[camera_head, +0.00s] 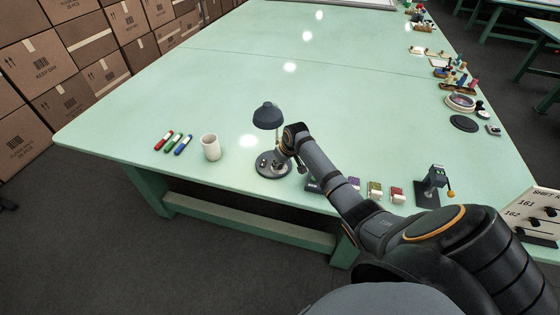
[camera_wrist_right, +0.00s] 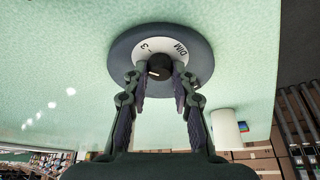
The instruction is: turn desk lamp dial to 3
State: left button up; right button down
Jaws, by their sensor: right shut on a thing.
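The desk lamp has a dark blue-grey shade (camera_head: 268,114) and a round base (camera_head: 262,168) near the front edge of the green table. In the right wrist view the base (camera_wrist_right: 124,48) is a dark disc with a pale dial ring (camera_wrist_right: 163,46) marked "3" at upper left and "DIM" at upper right. A small dark dial knob (camera_wrist_right: 159,63) sits in its middle. My right gripper (camera_wrist_right: 159,75) is shut on the knob, one finger on each side. Where the knob points is not clear. In the head view the right gripper (camera_head: 284,165) is at the base, partly hidden by my arm. My left gripper is not in view.
Small colored boxes (camera_head: 375,190) and a dark device (camera_head: 433,182) are to the right. The table (camera_head: 330,110) behind the lamp is clear.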

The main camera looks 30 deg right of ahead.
jog(key=shift+a+r+m+h+p, duration=0.1)
jog(key=shift+r+m+h+p, duration=0.1)
jog(key=shift+m+p, duration=0.4)
jog(key=shift+r+m+h+p, duration=0.1)
jog(key=shift+m+h+p, duration=0.1)
jog(key=shift+m+p, duration=0.35)
jog(key=shift+f+m+h+p, duration=0.25)
jog(key=shift+m+h+p, duration=0.35)
jog(key=shift+m+p, duration=0.6)
jog(key=shift+m, duration=0.35)
jog(key=c, duration=1.1)
grip_release()
